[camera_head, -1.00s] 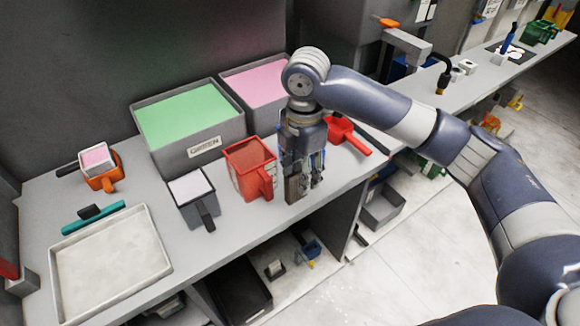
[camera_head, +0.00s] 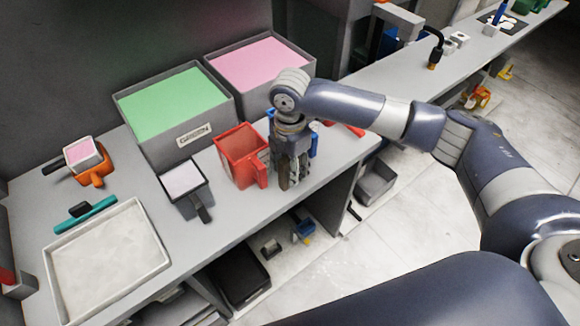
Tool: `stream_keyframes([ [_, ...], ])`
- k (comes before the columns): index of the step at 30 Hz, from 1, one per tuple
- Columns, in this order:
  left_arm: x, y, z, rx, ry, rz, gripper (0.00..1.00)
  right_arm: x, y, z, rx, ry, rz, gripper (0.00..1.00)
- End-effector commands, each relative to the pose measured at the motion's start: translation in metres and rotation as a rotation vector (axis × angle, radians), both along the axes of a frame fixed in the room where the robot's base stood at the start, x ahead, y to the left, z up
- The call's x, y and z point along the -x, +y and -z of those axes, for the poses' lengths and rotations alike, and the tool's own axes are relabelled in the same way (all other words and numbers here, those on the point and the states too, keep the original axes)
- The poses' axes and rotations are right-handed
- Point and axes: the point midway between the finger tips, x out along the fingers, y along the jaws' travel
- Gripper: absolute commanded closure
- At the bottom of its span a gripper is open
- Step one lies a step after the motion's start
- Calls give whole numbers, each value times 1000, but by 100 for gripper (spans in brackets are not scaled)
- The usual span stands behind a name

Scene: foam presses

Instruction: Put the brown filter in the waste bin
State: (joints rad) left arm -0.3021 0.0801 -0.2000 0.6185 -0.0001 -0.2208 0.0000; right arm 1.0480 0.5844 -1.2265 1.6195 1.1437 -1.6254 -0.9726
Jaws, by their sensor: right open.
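My right gripper (camera_head: 291,178) points down over the bench's front edge, just right of the red jug (camera_head: 241,156) and its handle. It is open, and I cannot make out anything between its fingers. I cannot pick out a brown filter in this view; it may be hidden behind the gripper or jug. No container can be told for sure as the waste bin. My left gripper is not in view.
Boxes of green foam (camera_head: 175,105) and pink foam (camera_head: 262,65) stand at the back. A dark grey jug (camera_head: 186,182), an orange jug (camera_head: 90,176) and a pale tray (camera_head: 108,255) are to the left. A blue thing (camera_head: 313,146) shows behind my gripper.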

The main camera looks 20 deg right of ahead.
Motion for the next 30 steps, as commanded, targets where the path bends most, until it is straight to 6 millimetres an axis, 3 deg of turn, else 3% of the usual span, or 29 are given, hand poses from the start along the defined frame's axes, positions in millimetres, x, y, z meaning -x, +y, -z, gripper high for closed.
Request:
stream_keyframes([
  [4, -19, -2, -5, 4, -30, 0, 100, 0, 0, 13, 1, -1, -2, 57],
  [11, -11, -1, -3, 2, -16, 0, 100, 0, 0, 15, 0, -2, -2, 57],
  [17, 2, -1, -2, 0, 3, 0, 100, 0, 0, 14, 0, -2, -1, 100],
  [30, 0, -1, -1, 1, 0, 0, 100, -1, 0, 11, 0, -4, -1, 100],
])
